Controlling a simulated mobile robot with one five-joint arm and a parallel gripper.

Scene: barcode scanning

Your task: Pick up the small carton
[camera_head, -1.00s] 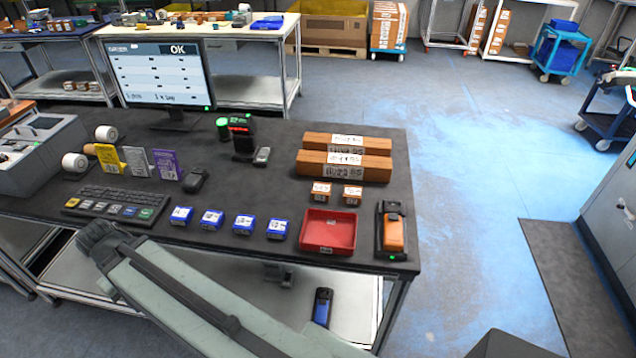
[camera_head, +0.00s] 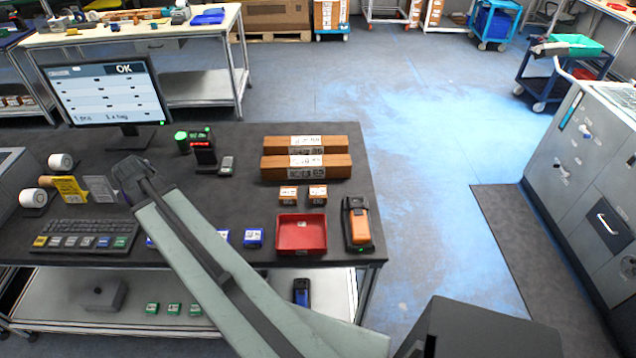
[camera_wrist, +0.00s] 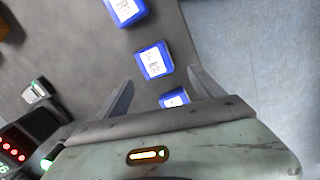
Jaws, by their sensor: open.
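Two small orange-brown cartons with white labels, a left one (camera_head: 288,196) and a right one (camera_head: 317,195), stand side by side on the dark bench, between the long cartons and the red tray. In the wrist view my gripper (camera_wrist: 161,75) is open, its two fingers spread wide with nothing held. Several blue boxes with white labels lie beyond and between the fingers, one of them nearest the middle (camera_wrist: 154,62). The small cartons are not clearly seen in the wrist view. In the head view my arm crosses the bench front and hides some blue boxes; the gripper cannot be made out there.
Two long cartons (camera_head: 306,167) lie behind the small ones. A red tray (camera_head: 301,235) and an orange-and-black device (camera_head: 357,223) stand at the front right. A monitor (camera_head: 106,92), keyboard (camera_head: 86,235) and scanner-like device (camera_head: 203,152) are leftward.

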